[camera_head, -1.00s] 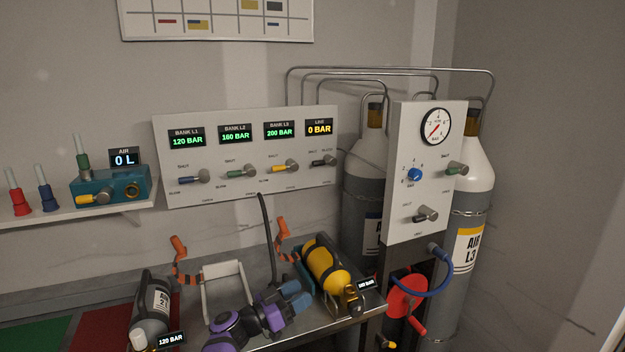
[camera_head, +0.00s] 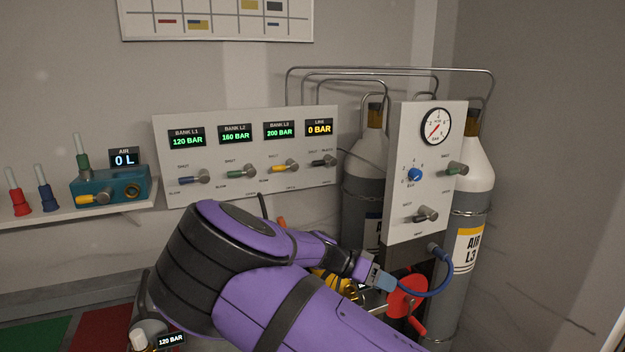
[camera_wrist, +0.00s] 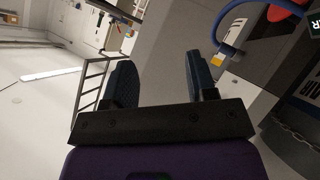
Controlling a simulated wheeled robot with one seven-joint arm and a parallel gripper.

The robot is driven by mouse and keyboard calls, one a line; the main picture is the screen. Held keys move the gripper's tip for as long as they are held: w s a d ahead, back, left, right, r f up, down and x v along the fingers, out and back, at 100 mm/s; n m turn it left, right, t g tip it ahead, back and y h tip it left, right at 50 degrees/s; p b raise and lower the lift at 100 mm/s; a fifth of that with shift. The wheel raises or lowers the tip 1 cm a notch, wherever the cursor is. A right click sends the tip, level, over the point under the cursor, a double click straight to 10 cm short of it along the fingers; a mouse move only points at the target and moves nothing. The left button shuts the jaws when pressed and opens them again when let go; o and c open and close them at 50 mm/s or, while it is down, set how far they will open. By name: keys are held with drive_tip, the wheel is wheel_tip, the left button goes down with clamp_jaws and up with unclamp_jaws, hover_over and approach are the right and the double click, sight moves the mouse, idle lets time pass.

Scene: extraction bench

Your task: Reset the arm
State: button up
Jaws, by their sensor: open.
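My purple arm spans the lower middle of the head view, and my gripper (camera_head: 378,280) is at its end, in front of the yellow cylinder's bench spot and near the blue hose (camera_head: 440,285). In the wrist view my gripper (camera_wrist: 160,85) shows two dark fingers spread wide apart, with nothing between them. The fingertips in the head view are small and partly merge with the hose end behind them; I cannot tell whether they touch it.
The valve panel (camera_head: 240,190) and the regulator panel (camera_head: 425,150) stand behind my arm. The red reel (camera_head: 405,297) and the AIR L3 cylinder (camera_head: 470,230) are at right. A grey cylinder (camera_head: 142,330) with a 120 BAR tag is at lower left. My arm hides most of the bench.

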drive_tip(key=s+d+r+n+y, duration=0.3)
drive_tip(key=s+d+r+y, duration=0.35)
drive_tip(key=r, duration=0.35)
drive_tip(key=s+d+r+n+y, duration=0.3)
drive_tip(key=s+d+r+y, duration=0.2)
drive_tip(key=s+r, duration=0.3)
drive_tip(key=s+d+r+n+t, duration=0.1)
drive_tip(key=s+r+n+t, duration=0.1)
drive_tip(key=s+r, duration=0.4)
drive_tip(key=s+d+r+n+t, duration=0.1)
drive_tip(key=s+r+n+t, duration=0.2)
drive_tip(key=s+r, duration=0.3)
drive_tip(key=s+t, duration=0.1)
drive_tip(key=s, duration=0.4)
drive_tip(key=shift+s+y, duration=0.2)
drive_tip(key=shift+y, duration=0.15)
